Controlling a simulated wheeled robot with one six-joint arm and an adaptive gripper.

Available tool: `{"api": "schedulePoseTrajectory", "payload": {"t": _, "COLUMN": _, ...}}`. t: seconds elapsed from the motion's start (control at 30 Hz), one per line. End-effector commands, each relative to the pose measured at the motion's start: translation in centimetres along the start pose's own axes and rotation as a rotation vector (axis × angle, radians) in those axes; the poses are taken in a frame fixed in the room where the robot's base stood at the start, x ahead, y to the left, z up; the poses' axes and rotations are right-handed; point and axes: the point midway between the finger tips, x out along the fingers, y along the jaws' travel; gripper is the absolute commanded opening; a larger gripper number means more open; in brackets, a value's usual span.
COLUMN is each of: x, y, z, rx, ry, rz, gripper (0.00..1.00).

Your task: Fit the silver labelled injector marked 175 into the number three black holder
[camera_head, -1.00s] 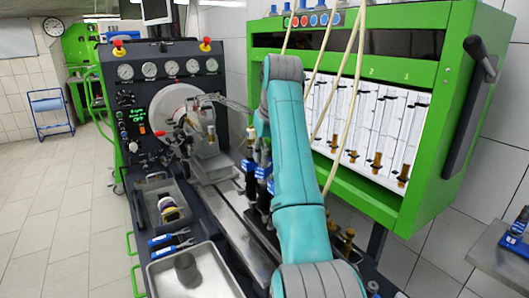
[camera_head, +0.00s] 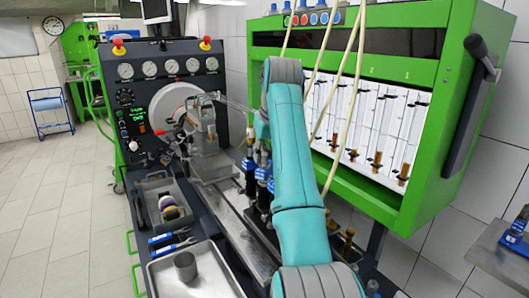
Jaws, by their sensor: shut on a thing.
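My teal arm runs up the middle of the head view and bends away at its grey elbow. My gripper is hidden behind the arm, so its jaws and anything in them cannot be seen. Blue-topped dark injector-like parts (camera_head: 262,172) stand upright in a row just left of the arm, above the bench bed. The black holders (camera_head: 262,228) show only in part below them, and their numbers cannot be read. I cannot make out the silver injector marked 175.
A grey pump mount (camera_head: 204,125) stands before the gauge panel (camera_head: 165,67). A metal tray (camera_head: 222,283) with a grey cup (camera_head: 186,266), blue-handled wrenches (camera_head: 171,237) and a small bin (camera_head: 148,189) lie left. The green cabinet (camera_head: 450,130) with glass tubes bounds the right.

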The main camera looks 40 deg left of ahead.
Motion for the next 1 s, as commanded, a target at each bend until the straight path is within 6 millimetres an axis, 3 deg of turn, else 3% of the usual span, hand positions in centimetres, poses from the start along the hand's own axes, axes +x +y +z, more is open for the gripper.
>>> {"api": "schedulePoseTrajectory", "payload": {"t": 0.23, "x": 0.3, "y": 0.0, "z": 0.1, "rx": 0.0, "ry": 0.001, "rz": 0.0, "gripper": 0.0}}
{"api": "schedulePoseTrajectory", "payload": {"t": 0.27, "x": 0.3, "y": 0.0, "z": 0.1, "rx": 0.0, "ry": 0.002, "rz": 0.0, "gripper": 0.31}}
{"api": "schedulePoseTrajectory", "payload": {"t": 0.3, "x": 0.3, "y": 0.0, "z": 0.1, "rx": 0.0, "ry": 0.002, "rz": 0.0, "gripper": 0.36}}
{"api": "schedulePoseTrajectory", "payload": {"t": 0.63, "x": 0.3, "y": 0.0, "z": 0.1, "rx": 0.0, "ry": 0.0, "rz": 0.0, "gripper": 0.36}}
{"api": "schedulePoseTrajectory", "payload": {"t": 1.0, "x": -2.1, "y": 0.4, "z": -0.1, "rx": 0.002, "ry": 0.001, "rz": 0.001, "gripper": 0.36}}
